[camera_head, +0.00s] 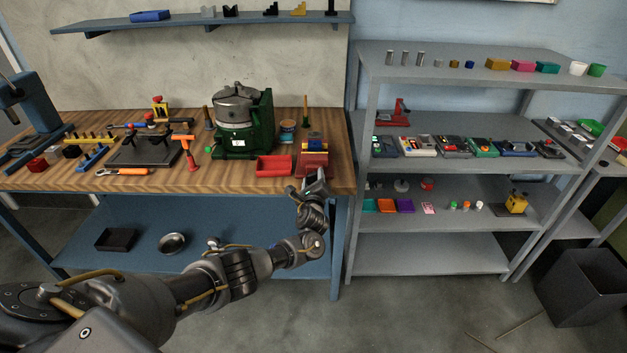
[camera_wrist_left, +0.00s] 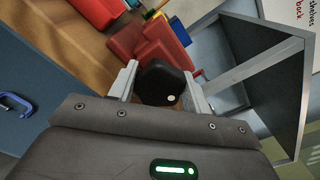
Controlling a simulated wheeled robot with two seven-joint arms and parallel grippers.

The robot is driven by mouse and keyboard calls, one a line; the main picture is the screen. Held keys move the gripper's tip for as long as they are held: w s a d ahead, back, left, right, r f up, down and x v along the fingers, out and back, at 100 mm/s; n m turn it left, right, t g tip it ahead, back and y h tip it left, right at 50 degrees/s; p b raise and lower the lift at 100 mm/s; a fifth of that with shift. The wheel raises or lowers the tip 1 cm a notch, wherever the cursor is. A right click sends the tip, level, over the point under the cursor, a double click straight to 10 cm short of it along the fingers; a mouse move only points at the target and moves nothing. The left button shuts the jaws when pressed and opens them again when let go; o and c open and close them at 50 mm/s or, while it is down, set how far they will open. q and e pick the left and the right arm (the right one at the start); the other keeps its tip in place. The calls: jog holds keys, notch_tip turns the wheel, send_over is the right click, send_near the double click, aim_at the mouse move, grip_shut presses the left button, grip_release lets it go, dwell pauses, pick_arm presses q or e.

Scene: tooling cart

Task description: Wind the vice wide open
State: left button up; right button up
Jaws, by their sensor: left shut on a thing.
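The red vice (camera_head: 314,163) stands at the right front corner of the wooden bench, with a blue and yellow part at its top. It also shows in the left wrist view (camera_wrist_left: 155,45), just beyond the fingers. My left gripper (camera_head: 313,183) is at the front of the vice, at the bench edge. In the wrist view its two fingers (camera_wrist_left: 160,86) are on either side of a dark rounded knob (camera_wrist_left: 157,84) in front of the vice, and are shut on it. I cannot tell how wide the vice jaws stand. My right gripper is not in view.
A red tray (camera_head: 273,166) lies just left of the vice, and a green machine (camera_head: 246,125) stands behind it. A grey shelf unit (camera_head: 440,220) is close on the right. The bench's lower blue shelf (camera_head: 215,262) is below my arm.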

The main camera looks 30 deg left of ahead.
pick_arm(q)
jog(key=n+b, duration=0.1)
jog(key=n, duration=0.5)
jog(key=shift+a+f, duration=0.1)
jog(key=shift+f, duration=0.05)
jog(key=n+b, duration=0.1)
jog(key=n, duration=0.5)
jog(key=shift+n+b, duration=0.3)
jog(key=shift+n, duration=0.1)
jog(key=n+b, duration=0.2)
jog(key=n, duration=0.4)
jog(key=n+b, duration=0.1)
jog(key=n, duration=0.5)
jog(key=shift+w+b, duration=0.1)
jog(key=shift+b, duration=0.3)
jog(key=shift+n, duration=0.3)
jog(key=o, duration=1)
jog(key=shift+f, duration=0.25)
jog(key=shift+c, duration=0.2)
